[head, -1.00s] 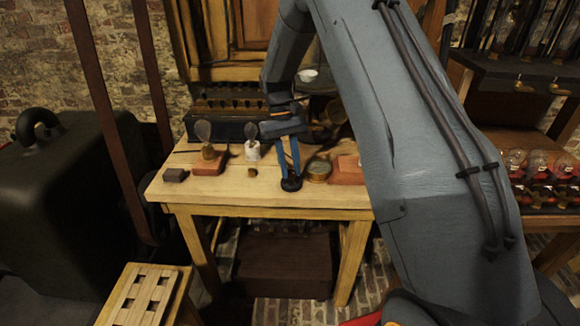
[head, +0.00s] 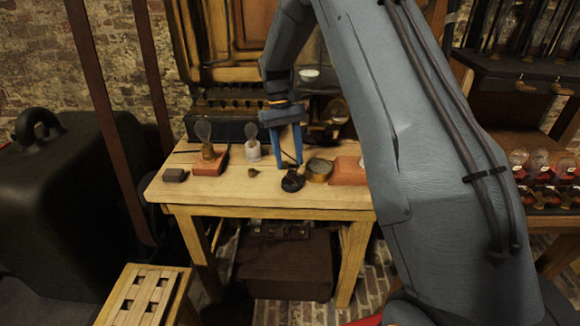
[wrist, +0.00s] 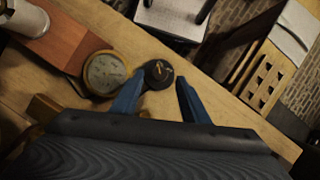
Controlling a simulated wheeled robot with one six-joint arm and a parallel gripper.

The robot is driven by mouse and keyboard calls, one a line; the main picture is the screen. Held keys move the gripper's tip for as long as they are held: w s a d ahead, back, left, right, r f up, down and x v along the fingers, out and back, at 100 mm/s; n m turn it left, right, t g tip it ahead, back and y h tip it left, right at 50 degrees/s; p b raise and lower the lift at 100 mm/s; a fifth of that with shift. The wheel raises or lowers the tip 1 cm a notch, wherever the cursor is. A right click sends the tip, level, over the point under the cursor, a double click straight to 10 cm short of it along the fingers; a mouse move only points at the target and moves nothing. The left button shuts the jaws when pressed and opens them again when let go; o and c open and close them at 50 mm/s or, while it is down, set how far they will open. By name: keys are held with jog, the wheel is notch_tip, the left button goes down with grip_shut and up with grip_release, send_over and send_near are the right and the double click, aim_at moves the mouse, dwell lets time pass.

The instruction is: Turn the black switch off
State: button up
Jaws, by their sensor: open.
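The black switch (head: 292,183) is a small round black base on the wooden table, left of a round brass gauge. In the wrist view the switch (wrist: 158,74) shows a brass-coloured piece on top, just beyond and between my two blue fingertips. My gripper (head: 290,165) points down over the table, its fingers apart, just behind and above the switch in the head view. In the wrist view my gripper (wrist: 158,84) holds nothing. I cannot tell whether a finger touches the switch, nor clearly read its position.
The brass gauge (head: 319,170) stands close to the right of the switch, beside a red-brown block (head: 348,171). Left are a small brown knob (head: 253,172), a white-based bulb (head: 253,151), a bulb on a red base (head: 209,164) and a dark block (head: 175,175).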

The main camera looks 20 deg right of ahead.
jog(key=b+v, duration=0.1)
jog(key=v, duration=0.4)
jog(key=shift+s, duration=0.15)
